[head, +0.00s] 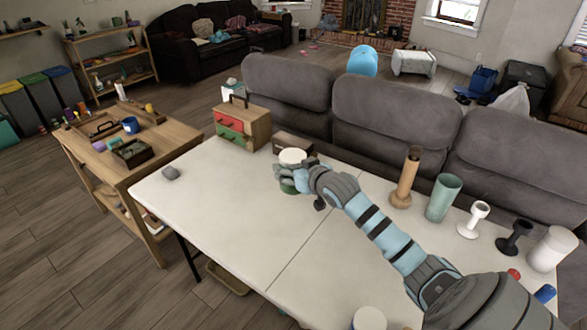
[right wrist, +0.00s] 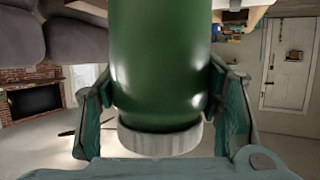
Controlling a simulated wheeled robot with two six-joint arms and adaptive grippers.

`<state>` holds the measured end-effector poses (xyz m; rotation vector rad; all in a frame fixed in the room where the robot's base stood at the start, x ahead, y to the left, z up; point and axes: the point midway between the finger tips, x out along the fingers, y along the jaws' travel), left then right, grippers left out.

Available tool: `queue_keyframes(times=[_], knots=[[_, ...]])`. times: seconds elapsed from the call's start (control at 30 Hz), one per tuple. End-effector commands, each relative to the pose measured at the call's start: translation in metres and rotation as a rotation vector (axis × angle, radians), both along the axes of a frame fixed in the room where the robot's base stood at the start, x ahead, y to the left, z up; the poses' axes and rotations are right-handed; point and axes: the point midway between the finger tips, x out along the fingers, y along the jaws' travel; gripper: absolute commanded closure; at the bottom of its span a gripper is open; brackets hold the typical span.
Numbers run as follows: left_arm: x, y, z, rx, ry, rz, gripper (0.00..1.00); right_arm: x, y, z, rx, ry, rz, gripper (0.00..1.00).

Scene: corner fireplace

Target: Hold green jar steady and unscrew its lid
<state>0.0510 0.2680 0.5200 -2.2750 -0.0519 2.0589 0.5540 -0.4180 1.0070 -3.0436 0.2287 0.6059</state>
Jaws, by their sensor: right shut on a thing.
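The green jar (head: 288,189) stands on the white table with its white lid (head: 292,157) on top. My right gripper (head: 291,173) reaches in from the right and is shut around the jar; it hides most of the jar's side in the head view. In the right wrist view the picture is upside down: the green jar (right wrist: 158,60) fills the middle between the two fingers of my right gripper (right wrist: 160,95), and the white lid (right wrist: 160,138) shows at the lower end, seated on the jar. My left gripper is not in view.
The white table (head: 215,200) is mostly clear left of the jar, except a small grey object (head: 170,173). A wooden drawer box (head: 243,122) stands behind. A wooden bottle (head: 406,178), green cup (head: 443,198) and several goblets and cylinders line the right. A grey sofa backs the table.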

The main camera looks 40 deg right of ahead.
Motion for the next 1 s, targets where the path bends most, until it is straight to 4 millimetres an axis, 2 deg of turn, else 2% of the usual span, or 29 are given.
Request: queue_keyframes(times=[0.47, 0.57, 0.67, 0.73, 0.8, 0.9, 1.0], knots=[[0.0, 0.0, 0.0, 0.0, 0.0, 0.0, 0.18, 0.001, 0.003, 0.003, -0.002, -0.001, 0.038, 0.91], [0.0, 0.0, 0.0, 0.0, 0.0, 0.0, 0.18, 0.005, 0.025, 0.017, -0.001, -0.005, 0.123, 0.91], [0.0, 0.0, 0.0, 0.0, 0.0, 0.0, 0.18, 0.004, 0.055, 0.045, -0.003, -0.007, 0.246, 0.91], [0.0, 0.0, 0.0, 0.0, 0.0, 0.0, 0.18, -0.006, 0.08, 0.068, -0.007, -0.006, 0.359, 0.91], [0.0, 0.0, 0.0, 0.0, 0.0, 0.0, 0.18, -0.023, 0.107, 0.088, -0.011, -0.004, 0.479, 0.91], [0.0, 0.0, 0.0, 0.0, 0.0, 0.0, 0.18, -0.056, 0.145, 0.106, -0.012, 0.001, 0.652, 0.91], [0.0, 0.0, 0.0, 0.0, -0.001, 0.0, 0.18, -0.093, 0.18, 0.114, -0.009, 0.004, 0.805, 0.91]])
